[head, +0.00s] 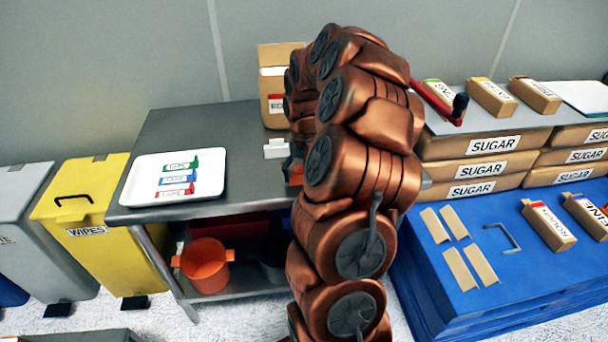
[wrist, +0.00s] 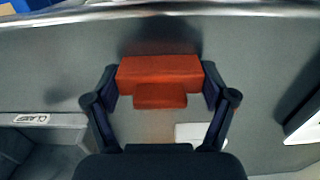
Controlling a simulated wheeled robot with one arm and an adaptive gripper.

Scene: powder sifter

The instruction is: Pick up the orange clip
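The orange clip (wrist: 160,74) is a blocky orange-red piece with a narrower lower step. In the wrist view it sits between the two dark fingers of my gripper (wrist: 160,82), which press against its left and right ends. A dark shadow lies on the grey table just beyond it. I cannot tell for certain how far it is above the tabletop. In the head view only a small orange part of the clip (head: 295,173) shows beside my arm, which hides the gripper.
A white block (wrist: 200,132) lies near the clip on the metal table (head: 180,125). A white tray (head: 140,190) with several coloured labelled items is at the table's left. An open carton (head: 276,105) stands at the back. Sugar boxes (head: 480,172) are stacked right, by a blue platform (head: 470,300).

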